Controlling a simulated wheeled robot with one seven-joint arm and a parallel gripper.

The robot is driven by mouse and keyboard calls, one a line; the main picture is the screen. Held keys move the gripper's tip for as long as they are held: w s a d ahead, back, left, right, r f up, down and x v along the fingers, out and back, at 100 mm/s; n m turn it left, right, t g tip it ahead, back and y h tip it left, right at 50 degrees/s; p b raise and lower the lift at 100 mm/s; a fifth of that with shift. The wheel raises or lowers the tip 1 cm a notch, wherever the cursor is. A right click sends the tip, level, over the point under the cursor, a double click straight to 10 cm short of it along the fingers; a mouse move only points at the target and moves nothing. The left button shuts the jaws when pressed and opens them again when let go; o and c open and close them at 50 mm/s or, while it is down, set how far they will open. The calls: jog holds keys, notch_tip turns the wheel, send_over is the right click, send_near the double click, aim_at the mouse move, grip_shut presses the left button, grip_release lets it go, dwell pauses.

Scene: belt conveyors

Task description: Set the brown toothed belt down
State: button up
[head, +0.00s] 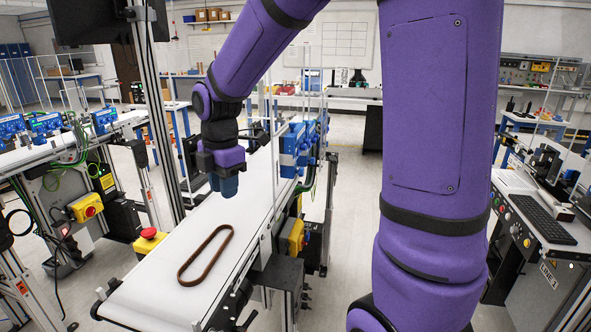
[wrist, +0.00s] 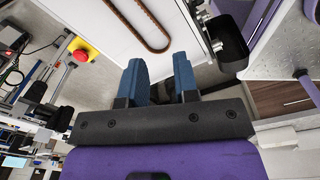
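The brown toothed belt (head: 206,256) lies as a long narrow loop on the white surface of the conveyor (head: 160,296), near its front end. In the wrist view one rounded end of the belt (wrist: 152,48) shows beyond the fingertips; the rest runs out of the top edge. My gripper (head: 226,190) hangs over the conveyor, farther back than the belt and apart from it. In the wrist view its two blue fingers (wrist: 160,72) are spread with nothing between them.
A red emergency stop button on a yellow box (head: 148,238) stands at the conveyor's left edge. Blue sensor units (head: 295,148) and a yellow switch box (head: 294,237) line its right side. Another conveyor (head: 70,142) stands at the left. The white surface around the belt is clear.

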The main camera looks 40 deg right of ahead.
jog(key=s+d+r+m+t, duration=0.1)
jog(key=s+r+m, duration=0.4)
jog(key=s+m, duration=0.5)
jog(key=s+d+r+m+t, duration=0.1)
jog(key=s+r+m+t, duration=0.3)
jog(key=s+m, duration=0.5)
jog(key=shift+s+d+r+m, duration=0.4)
jog(key=shift+s+r, duration=0.35)
jog(key=shift+s, duration=0.4)
